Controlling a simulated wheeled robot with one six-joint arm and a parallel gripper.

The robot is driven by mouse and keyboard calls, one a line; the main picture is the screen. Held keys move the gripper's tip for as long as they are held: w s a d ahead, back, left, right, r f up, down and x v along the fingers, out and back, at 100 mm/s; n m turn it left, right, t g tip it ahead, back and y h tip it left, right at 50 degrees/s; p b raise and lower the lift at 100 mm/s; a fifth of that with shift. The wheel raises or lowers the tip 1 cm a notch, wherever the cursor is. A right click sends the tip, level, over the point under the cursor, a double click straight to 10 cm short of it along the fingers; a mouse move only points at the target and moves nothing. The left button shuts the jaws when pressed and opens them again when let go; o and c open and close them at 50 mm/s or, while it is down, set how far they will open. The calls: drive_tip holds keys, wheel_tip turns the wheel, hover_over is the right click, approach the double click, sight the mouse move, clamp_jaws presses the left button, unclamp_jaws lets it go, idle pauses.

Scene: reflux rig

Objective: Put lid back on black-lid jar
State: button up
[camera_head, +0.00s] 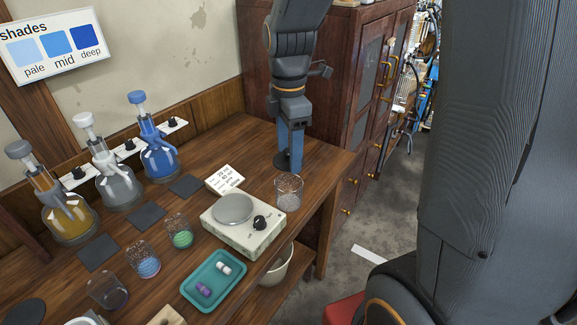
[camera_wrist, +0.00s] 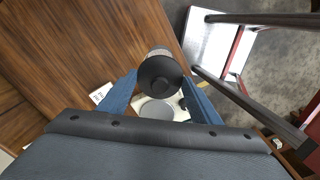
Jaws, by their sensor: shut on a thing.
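A black round lid with a small knob (camera_wrist: 160,74) sits between my fingers in the wrist view. In the head view the lid (camera_head: 281,158) shows as a dark disc partly hidden by the blue fingers. My gripper (camera_head: 290,166) points down and is shut on the lid. An open clear glass jar with speckled grey contents (camera_head: 288,194) stands just below the fingertips, right of the scale. The lid appears above the jar's rim and apart from it. In the wrist view the lid covers most of the jar (camera_wrist: 159,50).
A white scale (camera_head: 250,236) with a round pan and black knob stands left of the jar, with a small card (camera_head: 225,178) behind it. A teal tray (camera_head: 214,300) is in front. Three flasks stand at the back left. The table's right edge is close to the jar.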

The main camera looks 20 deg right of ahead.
drive_tip(key=shift+f+p, duration=0.45)
drive_tip(key=shift+f, duration=2.2)
drive_tip(key=shift+f, duration=0.25)
drive_tip(key=shift+f, duration=0.35)
drive_tip(key=o, duration=1.1)
drive_tip(key=shift+r, duration=0.1)
